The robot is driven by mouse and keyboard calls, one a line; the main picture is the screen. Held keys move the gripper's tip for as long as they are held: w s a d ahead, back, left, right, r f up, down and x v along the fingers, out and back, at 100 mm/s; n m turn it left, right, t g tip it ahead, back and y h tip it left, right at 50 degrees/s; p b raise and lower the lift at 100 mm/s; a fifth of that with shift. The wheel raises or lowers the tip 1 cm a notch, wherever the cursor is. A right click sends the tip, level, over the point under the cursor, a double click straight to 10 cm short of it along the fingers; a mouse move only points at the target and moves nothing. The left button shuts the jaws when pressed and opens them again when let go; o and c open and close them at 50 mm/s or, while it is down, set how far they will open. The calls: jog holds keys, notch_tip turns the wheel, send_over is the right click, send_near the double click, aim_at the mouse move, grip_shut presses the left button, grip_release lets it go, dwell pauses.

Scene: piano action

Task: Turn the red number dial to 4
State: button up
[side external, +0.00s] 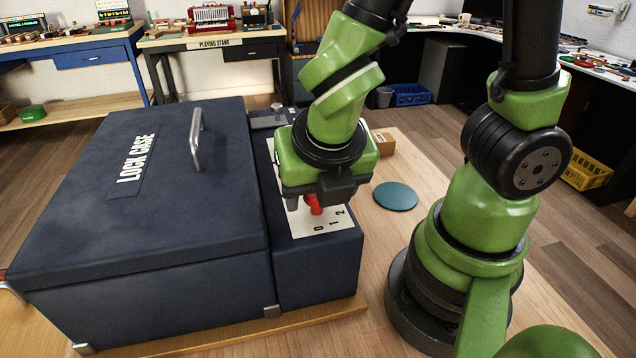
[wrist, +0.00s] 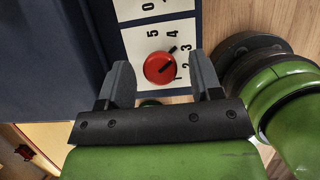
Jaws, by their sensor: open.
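The red number dial (wrist: 158,68) is round and sits on a white plate (wrist: 140,45) printed with black numerals. A dark line on its face slants up and right in the wrist view, toward a short black mark near the 4 and 3. In the side external view the red dial (side external: 313,204) shows partly below my gripper (side external: 303,198), on the lock case's side box. My gripper also shows in the wrist view (wrist: 160,62). It is open and empty, with one finger on each side of the dial. I cannot tell whether either finger touches it.
The dark blue lock case (side external: 70,215) with a metal handle (side external: 196,140) stands left of the dial box. A teal disc (side external: 396,196) and a small brown block (side external: 384,143) are on the wooden table to the right. More numerals show farther along the plate.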

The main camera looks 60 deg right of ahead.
jog(key=shift+r, duration=0.15)
jog(key=v, duration=0.9)
jog(key=shift+r, duration=0.3)
jog(key=shift+s+a, duration=0.1)
jog(key=shift+a, duration=0.05)
jog(key=w+d+m+g, duration=0.1)
jog(key=m+g, duration=0.1)
jog(key=m, duration=0.5)
jog(key=w+d+m+g+y, duration=0.1)
jog(key=m, duration=0.6)
jog(key=w+d+m+g+y, duration=0.1)
jog(key=m+g, duration=0.1)
jog(key=m, duration=0.5)
jog(key=shift+d+f+g, duration=0.3)
jog(key=w+d+m+g+y, duration=0.1)
jog(key=w+d+m+y, duration=0.2)
jog(key=m, duration=1.2)
jog(key=shift+y, duration=0.6)
jog(key=x, duration=0.9)
jog(key=shift+a+f, duration=0.1)
jog(key=shift+a, duration=0.35)
